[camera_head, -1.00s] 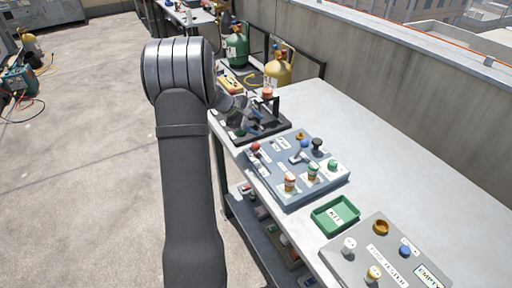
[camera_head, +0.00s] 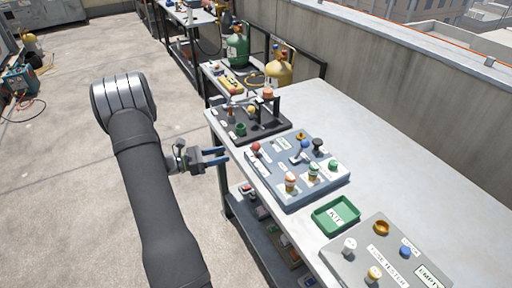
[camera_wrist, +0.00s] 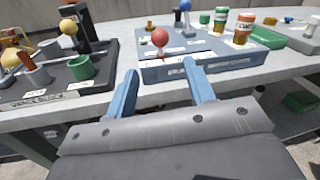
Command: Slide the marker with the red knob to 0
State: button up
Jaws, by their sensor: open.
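The marker with the red knob (camera_head: 255,148) stands at the left edge of the blue-grey panel (camera_head: 273,186) on the bench. In the wrist view the red knob (camera_wrist: 160,38) is on a short stem near the panel's front edge, ahead of the gap between my fingers. Small labels run along that edge, too small to read. My gripper (camera_head: 222,158) is open and empty, with blue fingers, at the bench's left edge. In the wrist view my gripper (camera_wrist: 162,85) points at the panel's front face, and its fingertips appear apart from the knob.
A dark brace block (camera_head: 262,130) with a green cup and posts stands left of the panel. The panel also carries a lever (camera_head: 299,155) and several coloured knobs. A green tray (camera_head: 336,215) and a grey fuse tester (camera_head: 350,268) lie nearer. The bench's right side is clear.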

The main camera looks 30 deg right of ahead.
aim_at(256, 147)
jog(key=s+d, duration=0.1)
jog(key=d, duration=0.7)
jog(key=s+d, duration=0.1)
jog(key=d, duration=0.3)
jog(key=shift+s+d, duration=0.3)
jog(key=shift+d, duration=0.1)
